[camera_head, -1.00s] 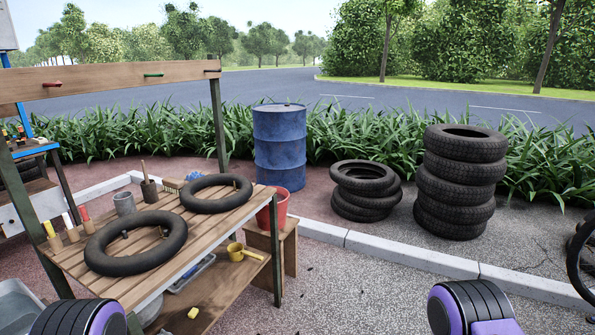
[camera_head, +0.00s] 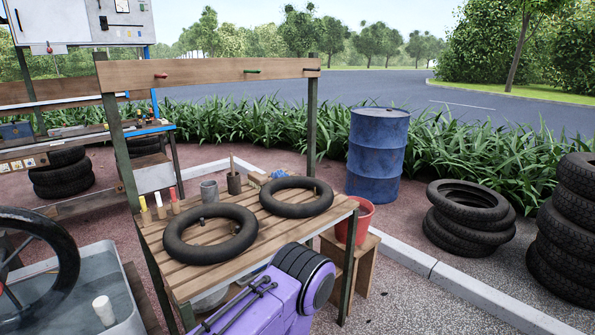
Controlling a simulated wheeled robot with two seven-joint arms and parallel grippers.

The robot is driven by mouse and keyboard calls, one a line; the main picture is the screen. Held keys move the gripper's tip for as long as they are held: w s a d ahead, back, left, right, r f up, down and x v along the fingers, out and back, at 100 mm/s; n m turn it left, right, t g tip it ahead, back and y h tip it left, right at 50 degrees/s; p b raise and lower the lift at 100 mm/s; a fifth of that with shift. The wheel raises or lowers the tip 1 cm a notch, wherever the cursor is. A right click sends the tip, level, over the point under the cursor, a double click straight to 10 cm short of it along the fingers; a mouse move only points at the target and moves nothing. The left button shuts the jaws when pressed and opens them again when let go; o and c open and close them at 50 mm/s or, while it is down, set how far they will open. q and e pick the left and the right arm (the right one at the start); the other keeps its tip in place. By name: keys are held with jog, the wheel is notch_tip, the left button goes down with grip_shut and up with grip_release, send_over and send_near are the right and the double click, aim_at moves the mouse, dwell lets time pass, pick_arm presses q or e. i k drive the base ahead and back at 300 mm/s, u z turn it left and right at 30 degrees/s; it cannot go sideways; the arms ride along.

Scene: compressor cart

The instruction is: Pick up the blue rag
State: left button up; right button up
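A small patch of blue cloth-like material (camera_head: 281,173) shows at the back of the slatted wooden bench (camera_head: 160,243), behind the right inner tube. It may be the blue rag, but it is mostly hidden and too small to be sure. Neither of my grippers is in view. Only a purple link of one of my arms shows at the bottom centre, in front of the bench, and it hides part of the lower shelf.
Two black inner tubes (camera_head: 210,234) (camera_head: 296,197) lie on the bench beside a grey cup (camera_head: 209,191) and several brushes. A red bucket (camera_head: 355,221) stands on a stool at right. A blue drum (camera_head: 377,157) and stacked tyres (camera_head: 468,216) are beyond. A grey tub (camera_head: 83,290) is at lower left.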

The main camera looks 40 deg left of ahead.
aim_at(278, 174)
jog(key=u, duration=0.05)
jog(key=i, duration=2.7)
jog(key=u, duration=2.95)
